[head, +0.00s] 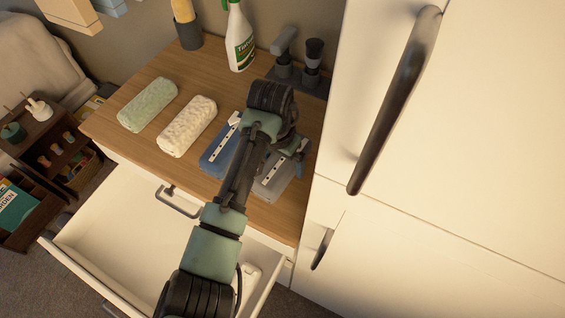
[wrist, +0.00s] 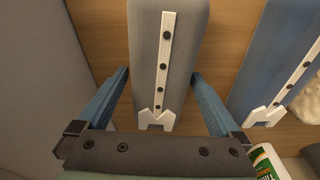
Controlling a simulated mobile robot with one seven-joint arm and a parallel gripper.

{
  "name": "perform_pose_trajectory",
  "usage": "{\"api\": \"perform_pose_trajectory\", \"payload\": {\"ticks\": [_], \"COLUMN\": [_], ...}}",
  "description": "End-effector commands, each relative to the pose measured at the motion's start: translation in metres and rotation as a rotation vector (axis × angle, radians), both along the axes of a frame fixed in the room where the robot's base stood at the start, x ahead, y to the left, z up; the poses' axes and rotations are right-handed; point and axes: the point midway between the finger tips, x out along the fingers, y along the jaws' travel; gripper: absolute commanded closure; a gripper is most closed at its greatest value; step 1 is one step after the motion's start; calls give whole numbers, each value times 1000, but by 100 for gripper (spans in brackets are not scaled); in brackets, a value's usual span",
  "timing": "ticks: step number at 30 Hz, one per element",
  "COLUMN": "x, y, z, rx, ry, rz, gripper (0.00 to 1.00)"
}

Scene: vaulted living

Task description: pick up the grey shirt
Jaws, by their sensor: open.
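The grey shirt (wrist: 184,45) is folded into a long block, with a white button strip and a white collar piece. It lies on the wooden top and shows partly behind my arm in the head view (head: 276,184). My gripper (wrist: 159,74) is open, its blue fingers on either side of the shirt's collar end in the wrist view. Neither finger clearly touches the cloth; a gap shows on both sides. In the head view my gripper (head: 293,146) is over the shirt's far end, partly hidden by my arm.
A folded blue shirt (head: 216,158) lies close beside the grey one. A cream towel roll (head: 187,126) and green towel roll (head: 148,105) lie further left. A spray bottle (head: 239,40) stands behind. A white cabinet (head: 440,150) rises at right. The drawer (head: 110,235) below is open.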

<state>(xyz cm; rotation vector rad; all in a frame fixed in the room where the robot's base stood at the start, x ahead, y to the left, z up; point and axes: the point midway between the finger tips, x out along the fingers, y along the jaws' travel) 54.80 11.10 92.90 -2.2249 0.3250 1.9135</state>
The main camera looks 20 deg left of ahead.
Motion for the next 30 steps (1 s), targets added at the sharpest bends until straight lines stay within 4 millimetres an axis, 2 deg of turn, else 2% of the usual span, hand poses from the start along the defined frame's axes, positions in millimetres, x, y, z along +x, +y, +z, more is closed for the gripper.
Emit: {"api": "perform_pose_trajectory", "payload": {"ticks": [1, 2, 14, 15, 23, 26, 30], "x": [0, 0, 0, 0, 1, 2, 2], "y": [0, 0, 0, 0, 0, 0, 0], "z": [0, 0, 1, 1, 6, 19, 47], "rx": [0, 0, 0, 1, 0, 1, 2], "ry": [0, 0, 0, -1, -2, -5, -6], "rz": [0, 0, 0, 0, 0, -1, -3], "gripper": [0, 5, 77, 80, 80, 80, 80]}}
